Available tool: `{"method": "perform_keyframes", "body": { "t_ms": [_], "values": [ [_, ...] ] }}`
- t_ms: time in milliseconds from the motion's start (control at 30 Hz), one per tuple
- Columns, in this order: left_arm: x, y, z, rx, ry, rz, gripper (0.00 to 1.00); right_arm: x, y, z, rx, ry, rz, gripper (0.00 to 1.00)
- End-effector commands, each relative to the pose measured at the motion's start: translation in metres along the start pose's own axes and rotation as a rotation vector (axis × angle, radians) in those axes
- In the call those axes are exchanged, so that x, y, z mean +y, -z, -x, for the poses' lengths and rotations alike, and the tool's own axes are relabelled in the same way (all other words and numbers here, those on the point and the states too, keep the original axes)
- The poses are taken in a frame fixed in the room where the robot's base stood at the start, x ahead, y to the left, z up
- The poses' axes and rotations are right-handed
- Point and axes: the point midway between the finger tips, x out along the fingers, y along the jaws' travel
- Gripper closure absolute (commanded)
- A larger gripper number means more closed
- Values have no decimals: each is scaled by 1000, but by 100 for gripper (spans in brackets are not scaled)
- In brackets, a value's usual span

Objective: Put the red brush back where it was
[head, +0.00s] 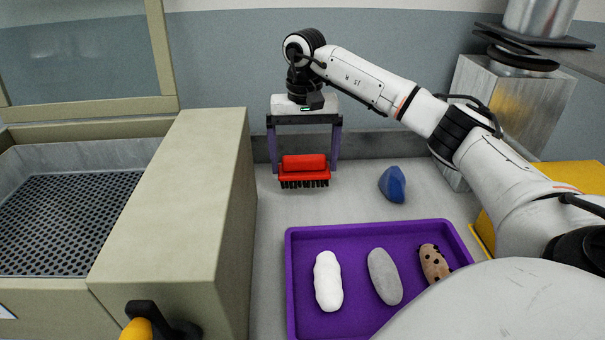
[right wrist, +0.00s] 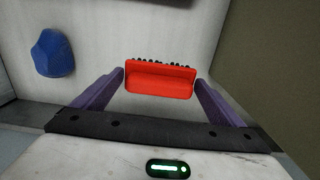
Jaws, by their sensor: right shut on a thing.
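The red brush (head: 304,172) has a red back and dark bristles pointing down. It is near the back of the grey worktop, left of centre in the head view. My right gripper (head: 304,165) reaches down from above, with one purple finger at each end of the brush, and is shut on it. The right wrist view shows the red brush (right wrist: 159,79) between the two fingertips of the right gripper (right wrist: 160,82). I cannot tell whether the bristles touch the worktop. My left gripper is not in view.
A purple tray (head: 365,231) in front holds a white roll, a grey roll and a spotted brown roll. A blue lump (head: 392,184) lies right of the brush. A beige machine housing (head: 180,200) stands close on the left. Worktop between brush and tray is clear.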

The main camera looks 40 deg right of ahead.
Motion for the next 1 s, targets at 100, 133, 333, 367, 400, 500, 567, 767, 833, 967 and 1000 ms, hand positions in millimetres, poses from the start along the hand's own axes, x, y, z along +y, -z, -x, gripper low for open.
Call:
{"method": "perform_keyframes", "body": {
  "t_ms": [100, 133, 333, 367, 400, 500, 567, 767, 833, 967, 1000],
  "values": [
    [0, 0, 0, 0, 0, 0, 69, 0, 0, -8, 1, 0, 0, 33],
    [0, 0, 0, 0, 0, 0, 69, 0, 0, -12, 0, -1, 0, 33],
    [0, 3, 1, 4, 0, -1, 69, 0, 0, -38, 1, 0, 0, 33],
    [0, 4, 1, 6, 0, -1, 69, 0, 0, -39, 1, 0, 0, 33],
    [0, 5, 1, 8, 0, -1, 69, 0, 0, -39, 2, 1, 1, 33],
    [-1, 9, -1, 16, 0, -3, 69, 0, 0, -39, 2, 1, 1, 33],
    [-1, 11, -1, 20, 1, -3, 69, 0, 0, -39, 2, 1, 1, 33],
    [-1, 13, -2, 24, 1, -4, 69, 0, 0, -42, 1, 1, 0, 0],
    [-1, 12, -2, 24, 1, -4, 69, 0, 0, -42, 1, 0, 0, 0],
    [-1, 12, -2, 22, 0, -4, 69, 0, 0, -42, 1, 0, 0, 0],
    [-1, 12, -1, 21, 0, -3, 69, 0, 0, -41, 1, 1, 0, 0]
  ]
}}
